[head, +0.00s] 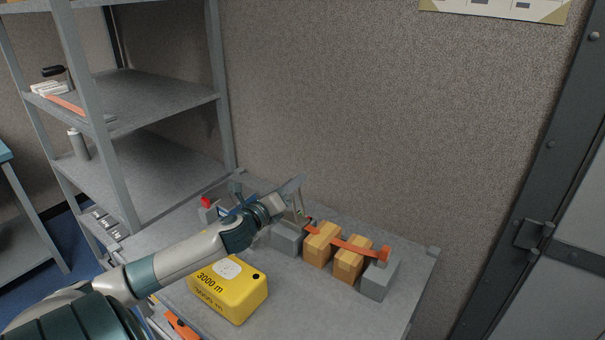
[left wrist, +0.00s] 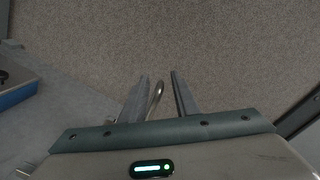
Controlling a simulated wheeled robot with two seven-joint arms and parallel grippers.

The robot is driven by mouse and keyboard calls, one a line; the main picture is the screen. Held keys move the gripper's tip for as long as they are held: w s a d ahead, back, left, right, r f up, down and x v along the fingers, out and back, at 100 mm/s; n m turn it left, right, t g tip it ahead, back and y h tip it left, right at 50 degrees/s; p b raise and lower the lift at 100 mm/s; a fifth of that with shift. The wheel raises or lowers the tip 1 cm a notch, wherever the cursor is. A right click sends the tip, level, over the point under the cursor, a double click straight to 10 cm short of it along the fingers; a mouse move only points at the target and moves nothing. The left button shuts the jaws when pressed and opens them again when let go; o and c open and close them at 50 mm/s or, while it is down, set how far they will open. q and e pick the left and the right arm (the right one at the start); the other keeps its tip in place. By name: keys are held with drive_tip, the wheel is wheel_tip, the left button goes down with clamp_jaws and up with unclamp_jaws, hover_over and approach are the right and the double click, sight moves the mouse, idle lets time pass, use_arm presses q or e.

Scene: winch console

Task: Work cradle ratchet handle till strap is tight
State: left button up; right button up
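The orange strap (head: 345,244) runs over two tan boxes (head: 318,246) (head: 350,262), which stand between grey cradle blocks (head: 380,279) (head: 287,238). My left gripper (head: 297,192) is at the left end of the strap, above the left block, and partly hides the ratchet there. In the left wrist view, the fingers of my left gripper (left wrist: 159,80) stand apart. A curved metal bar (left wrist: 155,98), seemingly the ratchet handle, shows between them, closer to the left finger. I cannot tell whether it touches that finger. My right gripper is not in view.
A yellow case (head: 232,290) marked 3000 m stands on the grey bench (head: 300,310), below my left forearm. A red knob (head: 206,202) is at the back left. A grey shelf unit (head: 140,95) rises behind on the left. The bench's front right is clear.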

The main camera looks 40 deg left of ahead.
use_arm(q)
drive_tip(key=shift+w+a+p, duration=0.2)
drive_tip(key=shift+w+p, duration=0.1)
drive_tip(key=shift+w, duration=0.95)
drive_tip(key=shift+w+a+p, duration=0.2)
drive_tip(key=shift+w+p, duration=0.1)
drive_tip(key=shift+w, duration=0.95)
